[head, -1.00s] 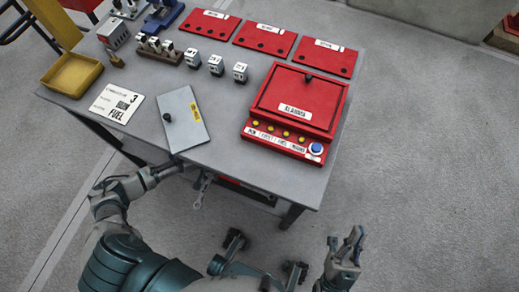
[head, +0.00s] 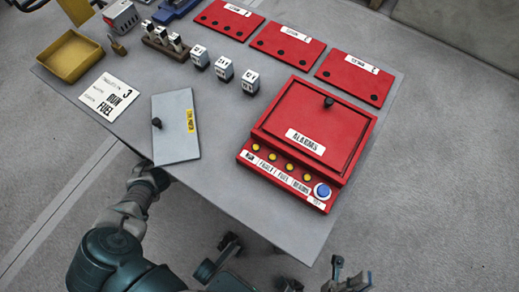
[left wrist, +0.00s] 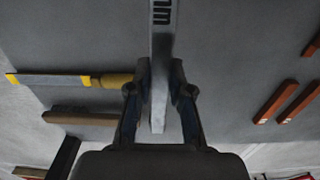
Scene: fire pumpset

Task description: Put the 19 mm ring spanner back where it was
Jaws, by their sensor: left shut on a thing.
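The 19 mm ring spanner (left wrist: 161,40) is a flat grey bar in the left wrist view. Part of its lettering, "mm", shows near the top, and its upper end runs out of the frame. My left gripper (left wrist: 160,82) is shut on it, one finger on each side, with the lower end between the fingers. In the head view the left hand and spanner are hidden beneath the table edge. My right gripper (head: 350,274) is at the bottom right of the head view, with its fingers apart and nothing between them.
The grey table (head: 225,205) carries a red alarms box (head: 315,125), a grey hinged plate (head: 175,130) and a yellow tray (head: 70,57). In the left wrist view, a yellow-handled tool (left wrist: 60,80) lies left and orange-brown bars (left wrist: 275,101) lie right.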

